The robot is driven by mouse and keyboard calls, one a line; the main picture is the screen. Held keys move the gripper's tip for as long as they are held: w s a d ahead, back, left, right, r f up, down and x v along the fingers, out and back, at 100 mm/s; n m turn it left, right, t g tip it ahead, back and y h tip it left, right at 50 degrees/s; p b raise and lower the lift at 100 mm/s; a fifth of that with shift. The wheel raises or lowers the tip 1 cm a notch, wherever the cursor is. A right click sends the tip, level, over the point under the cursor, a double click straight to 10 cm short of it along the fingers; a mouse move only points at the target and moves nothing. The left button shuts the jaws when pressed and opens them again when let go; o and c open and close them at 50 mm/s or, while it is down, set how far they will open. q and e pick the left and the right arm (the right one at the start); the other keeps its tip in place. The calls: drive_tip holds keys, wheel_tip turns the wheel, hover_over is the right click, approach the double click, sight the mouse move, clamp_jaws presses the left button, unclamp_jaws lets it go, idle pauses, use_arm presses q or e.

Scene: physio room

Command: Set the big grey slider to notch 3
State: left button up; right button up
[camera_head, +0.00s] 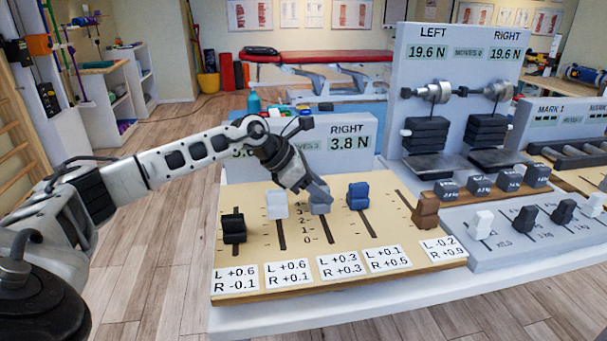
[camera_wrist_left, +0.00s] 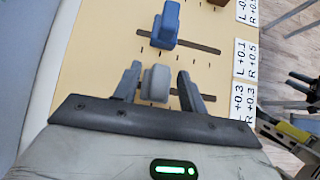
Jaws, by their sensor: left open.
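The big grey slider (camera_head: 320,207) is the middle knob on the wooden slider board (camera_head: 262,257). It sits in the upper part of its slot, around the printed 3; its exact notch is hidden by my gripper. My left gripper (camera_head: 317,194) is over it from above and behind. In the left wrist view the grey knob (camera_wrist_left: 157,84) lies between the two fingers of my open left gripper (camera_wrist_left: 158,77), with a gap visible at the right finger. The plate below this slot reads L +0.3, R +0.3.
Black (camera_head: 234,228), white (camera_head: 277,204), blue (camera_head: 358,195) and brown (camera_head: 426,210) sliders stand on the same board. A display (camera_head: 349,143) behind reads RIGHT 3.8 N; my arm partly hides its left side. A grey panel (camera_head: 452,80) reads 19.6 N twice.

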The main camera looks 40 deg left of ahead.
use_arm(q)
drive_tip(key=b+v, duration=0.1)
drive_tip(key=v, duration=1.4)
drive_tip(key=shift+s+r, duration=0.2)
drive_tip(key=shift+r, duration=0.05)
use_arm(e)
drive_tip(key=shift+f, duration=0.25)
use_arm(q)
drive_tip(key=shift+r, duration=0.1)
